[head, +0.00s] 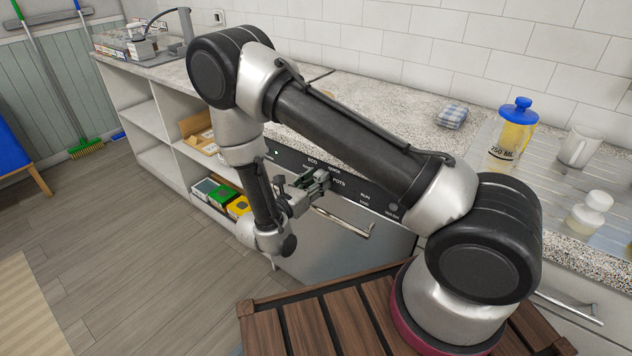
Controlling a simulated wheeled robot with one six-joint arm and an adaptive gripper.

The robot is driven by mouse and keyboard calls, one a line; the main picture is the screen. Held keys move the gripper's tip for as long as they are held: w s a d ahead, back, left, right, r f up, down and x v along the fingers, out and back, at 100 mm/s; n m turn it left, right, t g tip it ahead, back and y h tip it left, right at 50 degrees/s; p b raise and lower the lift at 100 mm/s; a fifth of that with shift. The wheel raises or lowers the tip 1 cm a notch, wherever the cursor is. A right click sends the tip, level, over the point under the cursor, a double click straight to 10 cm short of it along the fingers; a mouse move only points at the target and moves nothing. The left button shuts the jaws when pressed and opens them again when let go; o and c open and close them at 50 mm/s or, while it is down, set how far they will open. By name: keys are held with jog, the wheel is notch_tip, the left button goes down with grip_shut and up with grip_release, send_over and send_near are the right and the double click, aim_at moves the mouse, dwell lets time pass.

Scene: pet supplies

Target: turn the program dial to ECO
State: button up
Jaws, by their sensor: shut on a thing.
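The program dial sits on the black control panel (378,204) of a built-in dishwasher (325,245) under the counter. My gripper (324,178) is at this panel, shut on the dial. The jaws cover the dial, so its pointer is hidden and I cannot tell where it points. The ECO label (312,162) shows on the panel just above the jaws, and the POTS label (338,183) shows just right of them. Further right are a RUN label (365,196) and a small round control (393,207).
The dishwasher's bar handle (345,222) juts out just below the panel. Open shelves (165,140) with boxes stand to the left.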

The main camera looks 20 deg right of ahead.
jog(key=m, duration=1.1)
dwell(0.3)
jog(key=shift+m, duration=0.3)
jog(key=o, duration=1)
jog(key=shift+a, duration=0.1)
jog(key=v, duration=1.2)
